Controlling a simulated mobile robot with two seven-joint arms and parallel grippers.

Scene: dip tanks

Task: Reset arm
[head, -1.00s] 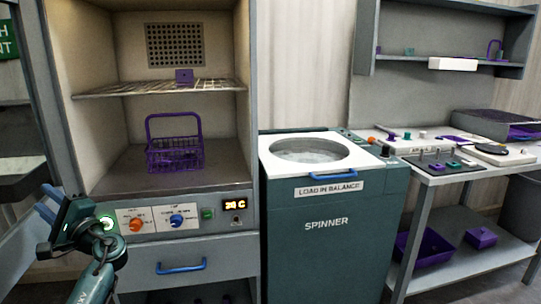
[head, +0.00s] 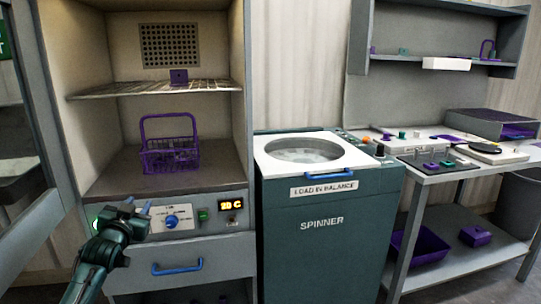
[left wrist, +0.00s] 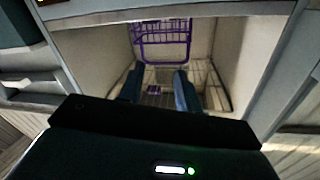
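My left gripper (head: 138,204) is in front of the left part of the oven-like cabinet's control panel (head: 190,223), at the lower left of the head view. In the left wrist view, the fingers of the left gripper (left wrist: 160,88) stand apart with nothing held between them. A purple wire basket (head: 168,155) with a raised handle stands on the cabinet floor, above and beyond the gripper. The basket (left wrist: 162,38) also shows at the top of the left wrist view, beyond the fingertips. My right gripper is in neither view.
The cabinet's open door (head: 35,130) is at the left. A purple block (head: 178,77) sits on the wire shelf (head: 130,89). A blue-handled drawer (head: 178,268) is below the panel. The spinner (head: 320,240) stands right of the cabinet, beside a workbench (head: 440,170).

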